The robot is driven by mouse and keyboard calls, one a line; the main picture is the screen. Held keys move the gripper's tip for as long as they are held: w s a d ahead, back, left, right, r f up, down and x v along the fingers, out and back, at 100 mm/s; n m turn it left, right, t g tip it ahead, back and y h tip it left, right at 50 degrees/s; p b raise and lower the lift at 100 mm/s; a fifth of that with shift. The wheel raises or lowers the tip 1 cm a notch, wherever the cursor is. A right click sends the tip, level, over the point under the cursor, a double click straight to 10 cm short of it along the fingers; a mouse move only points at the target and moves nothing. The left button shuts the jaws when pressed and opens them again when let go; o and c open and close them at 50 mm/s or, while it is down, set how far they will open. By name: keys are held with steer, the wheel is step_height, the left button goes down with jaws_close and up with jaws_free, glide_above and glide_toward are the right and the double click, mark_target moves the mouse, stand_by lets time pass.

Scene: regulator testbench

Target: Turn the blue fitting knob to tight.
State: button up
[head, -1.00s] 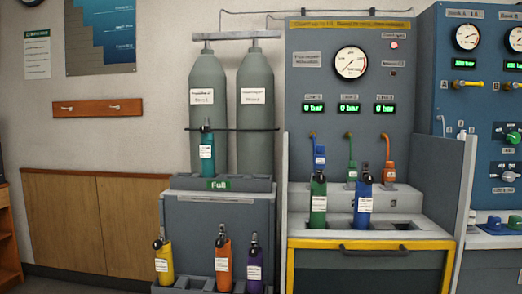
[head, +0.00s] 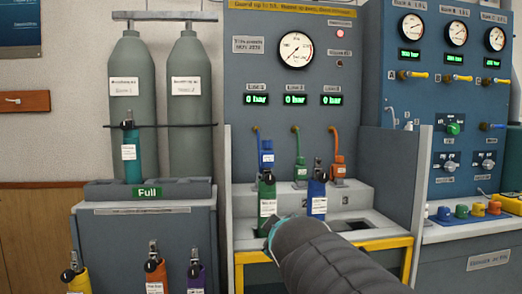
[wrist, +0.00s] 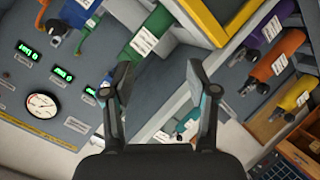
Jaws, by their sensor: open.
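The blue fitting (head: 266,154) hangs under the leftmost line of the grey fill panel, just above and behind the green cylinder (head: 267,196). How its knob is set is too small to tell. In the wrist view, a bit of blue that appears to be this fitting (wrist: 129,51) shows beside the green cylinder (wrist: 151,28), near one fingertip. My gripper (wrist: 158,74) is open, with nothing between its fingers. In the head view its fingers are hidden behind my dark forearm, which reaches up from the lower right toward the green cylinder's foot.
Green (head: 300,168) and orange (head: 338,165) fittings hang to the right. A blue cylinder (head: 317,196) stands beside the green one. The stand's yellow front edge (head: 385,244) and side wall (head: 418,200) bound the space. The three line displays read 0 bar.

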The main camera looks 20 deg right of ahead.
steer(key=w+d+r+n+t+y+b, duration=0.1)
steer(key=w+d+r+n+t+y, duration=0.15)
steer(key=r+n, duration=0.45)
steer(key=w+d+r+n+t+y+b, duration=0.1)
steer(key=w+d+r+n+t+b, duration=0.2)
steer(key=r+n, duration=0.45)
steer(key=w+d+r+n+t+y, duration=0.25)
steer(key=w+d+r+n, duration=0.2)
steer(key=r+n, duration=0.3)
steer(key=n+g+y+b, duration=0.2)
steer(key=n+g+y, duration=0.25)
steer(key=n, duration=0.85)
glide_toward(272, 144)
steer(key=shift+t+y, duration=0.35)
steer(key=x, duration=0.4)
steer(key=p+x, duration=0.1)
steer(key=x, duration=0.2)
steer(key=p+x, duration=0.1)
steer(key=x, duration=0.3)
steer(key=shift+w+a+f, duration=0.1)
steer(key=shift+w+f, duration=0.15)
steer(key=shift+f, duration=0.15)
jaws_close()
